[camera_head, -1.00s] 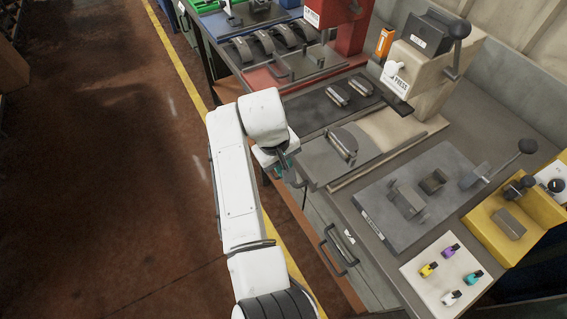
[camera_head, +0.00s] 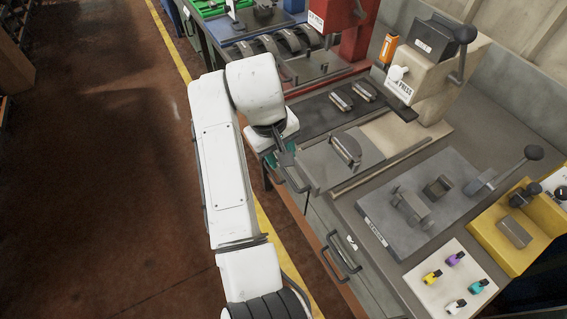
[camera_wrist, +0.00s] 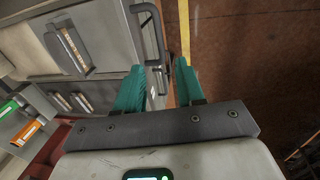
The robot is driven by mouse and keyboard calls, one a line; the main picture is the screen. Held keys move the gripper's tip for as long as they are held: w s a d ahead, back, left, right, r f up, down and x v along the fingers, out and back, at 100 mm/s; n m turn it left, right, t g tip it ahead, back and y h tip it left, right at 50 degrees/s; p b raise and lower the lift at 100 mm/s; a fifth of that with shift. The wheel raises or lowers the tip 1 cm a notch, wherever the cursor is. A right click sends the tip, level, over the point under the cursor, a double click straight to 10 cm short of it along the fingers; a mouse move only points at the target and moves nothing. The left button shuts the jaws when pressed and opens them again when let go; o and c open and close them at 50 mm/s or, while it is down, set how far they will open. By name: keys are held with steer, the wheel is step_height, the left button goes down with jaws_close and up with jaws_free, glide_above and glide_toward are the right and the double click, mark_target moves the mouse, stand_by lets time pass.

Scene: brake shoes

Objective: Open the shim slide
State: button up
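The shim slide looks to be the grey plate (camera_head: 330,172) at the bench's front edge, bearing a curved shoe (camera_head: 347,150); I read no label on it. A dark bar handle (camera_head: 298,182) juts from its front edge. The handle also shows in the wrist view (camera_wrist: 148,22), ahead of my fingers. My gripper (camera_head: 278,160) is just in front of that edge, beside the handle. In the wrist view its teal fingers (camera_wrist: 160,72) are apart, with floor visible between them. The handle's near end is close to the left fingertip; I cannot tell whether they touch.
A cabinet handle (camera_head: 340,252) sticks out below the bench. A dark tray with two shoes (camera_head: 340,100), a beige press (camera_head: 430,60), a grey fixture plate (camera_head: 385,232) and a white card with coloured items (camera_head: 452,278) stand on the bench. The floor (camera_head: 100,200) at left is open.

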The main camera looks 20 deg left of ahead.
steer(key=shift+s+a+r, duration=0.1)
steer(key=shift+r, duration=0.65)
steer(key=shift+s+a+r, duration=0.1)
steer(key=shift+r, duration=0.65)
